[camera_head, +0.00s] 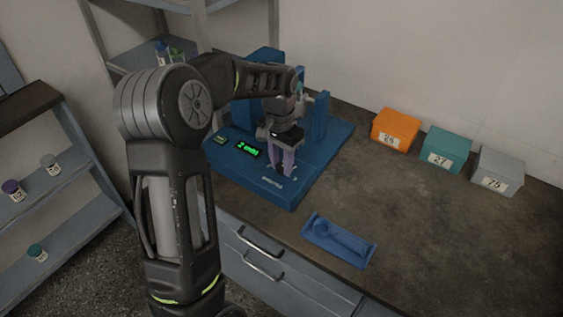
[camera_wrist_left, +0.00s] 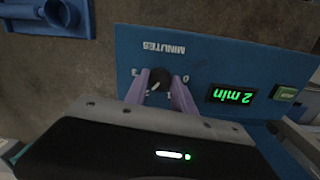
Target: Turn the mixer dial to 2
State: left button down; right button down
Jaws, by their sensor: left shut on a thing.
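The blue mixer (camera_head: 316,140) stands on the dark counter, with its front panel facing up at an angle. Its green display (camera_head: 248,149) reads "2 min", and the display shows upside down in the left wrist view (camera_wrist_left: 234,96). The black dial (camera_wrist_left: 160,80) has a light pointer line and sits among the printed numbers under the word "MINUTES". My left gripper (camera_head: 282,172) reaches down to the panel, its purple fingers on either side of the dial and shut on it. The fingers partly hide the numbers. My right gripper is not in view.
An orange box (camera_head: 396,129), a teal box (camera_head: 445,149) and a grey box (camera_head: 496,171) stand along the wall. A blue holder (camera_head: 339,240) lies near the counter's front edge. A green button (camera_wrist_left: 286,94) sits beside the display. The counter's right side is clear.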

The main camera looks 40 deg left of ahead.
aim_at(281, 165)
pick_arm(q)
jog(key=shift+n, duration=0.3)
jog(key=c, duration=1.1)
grip_release()
jog(key=shift+o, duration=0.2)
jog(key=shift+r, duration=0.1)
notch_tip(281, 165, up, 8)
jog(key=shift+a+f, duration=0.15)
